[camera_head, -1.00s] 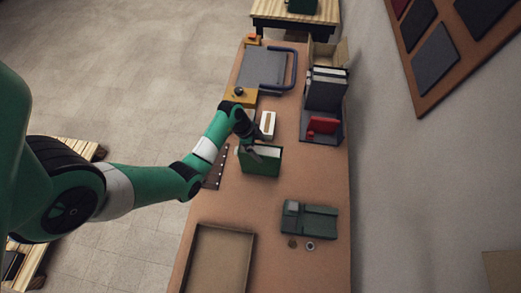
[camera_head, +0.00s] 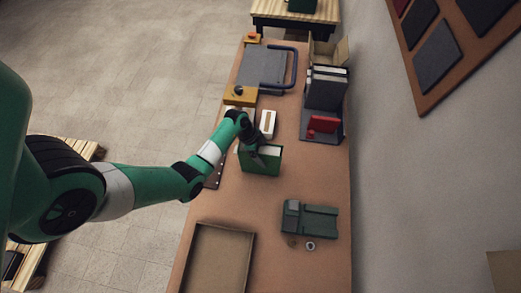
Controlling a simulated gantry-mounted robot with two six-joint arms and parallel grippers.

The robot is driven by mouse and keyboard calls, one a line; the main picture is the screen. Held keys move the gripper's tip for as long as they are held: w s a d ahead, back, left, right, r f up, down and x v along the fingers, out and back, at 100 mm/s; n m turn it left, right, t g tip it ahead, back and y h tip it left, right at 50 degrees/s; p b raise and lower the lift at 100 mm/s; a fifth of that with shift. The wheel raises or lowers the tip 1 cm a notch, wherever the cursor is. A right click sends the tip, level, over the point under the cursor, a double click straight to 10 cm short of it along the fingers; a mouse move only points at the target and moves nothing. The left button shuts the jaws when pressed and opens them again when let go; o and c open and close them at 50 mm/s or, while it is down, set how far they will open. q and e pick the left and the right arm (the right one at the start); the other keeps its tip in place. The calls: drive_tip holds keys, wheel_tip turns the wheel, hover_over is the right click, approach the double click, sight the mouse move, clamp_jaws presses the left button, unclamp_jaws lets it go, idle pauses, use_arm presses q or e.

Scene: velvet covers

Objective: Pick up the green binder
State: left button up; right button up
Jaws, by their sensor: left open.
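The green binder (camera_head: 262,166) stands upright near the middle of the brown table, with its pale pages showing at the top. My left gripper (camera_head: 254,152) is at the binder's upper left part, with its dark fingers over the top edge. The jaws are open. The fingers are small and dark here, so I cannot tell whether they touch the binder. My right gripper is not in view.
A green device (camera_head: 310,219) and an empty brown tray (camera_head: 220,262) are on the near part of the table (camera_head: 275,200). A white box (camera_head: 267,123), a red object (camera_head: 322,124), grey binders (camera_head: 325,92) and a blue-handled grey board (camera_head: 263,67) are farther back. The wall is at right.

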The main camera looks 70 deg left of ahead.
use_arm(q)
drive_tip(key=shift+c, duration=0.3)
clamp_jaws()
idle(0.3)
